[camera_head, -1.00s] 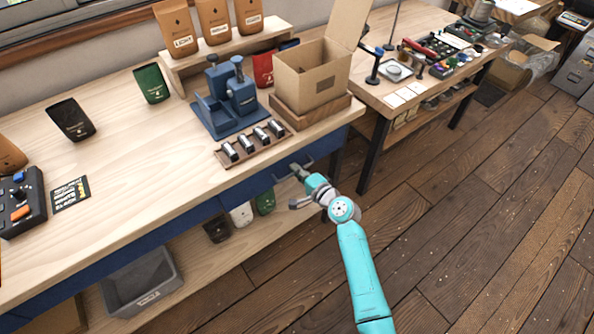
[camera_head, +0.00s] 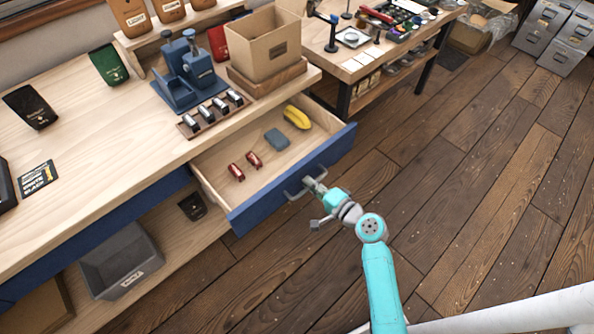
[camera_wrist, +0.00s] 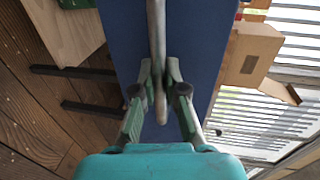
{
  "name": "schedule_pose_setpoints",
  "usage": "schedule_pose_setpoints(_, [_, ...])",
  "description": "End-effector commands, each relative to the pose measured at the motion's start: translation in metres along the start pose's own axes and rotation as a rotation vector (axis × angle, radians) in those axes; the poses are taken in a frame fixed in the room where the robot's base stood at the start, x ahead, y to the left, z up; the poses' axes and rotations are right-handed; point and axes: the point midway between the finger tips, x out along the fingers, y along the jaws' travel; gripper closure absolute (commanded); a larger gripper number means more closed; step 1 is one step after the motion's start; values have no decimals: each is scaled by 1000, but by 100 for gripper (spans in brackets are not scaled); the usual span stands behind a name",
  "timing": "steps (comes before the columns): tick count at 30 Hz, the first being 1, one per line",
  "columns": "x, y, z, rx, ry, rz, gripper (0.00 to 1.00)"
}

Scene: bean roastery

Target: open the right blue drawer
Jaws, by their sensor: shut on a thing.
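The right blue drawer (camera_head: 250,207) stands pulled out from under the wooden workbench, with its inside showing. In it lie a yellow banana (camera_head: 297,117), a grey-blue block (camera_head: 277,139) and two small red items (camera_head: 254,159). Its metal bar handle (camera_head: 292,190) is on the blue front. My gripper (camera_head: 313,184) is at this handle. In the wrist view my gripper's fingers (camera_wrist: 159,84) are closed on the handle bar (camera_wrist: 157,40), one on each side, in front of the blue drawer front (camera_wrist: 205,50).
On the bench above stand a cardboard box (camera_head: 262,45), a blue tamping stand (camera_head: 190,75) and a rack of small metal cylinders (camera_head: 212,113). A grey bin (camera_head: 120,262) sits on the lower shelf. The wooden floor (camera_head: 460,210) at right is clear.

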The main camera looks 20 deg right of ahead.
Motion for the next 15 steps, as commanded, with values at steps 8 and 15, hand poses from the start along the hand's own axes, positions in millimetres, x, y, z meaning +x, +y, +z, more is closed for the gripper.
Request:
schedule_pose_setpoints(8, [-33,8,-1,1,2,2,100])
schedule_pose_setpoints(15, [-40,9,0,-1,1,1,100])
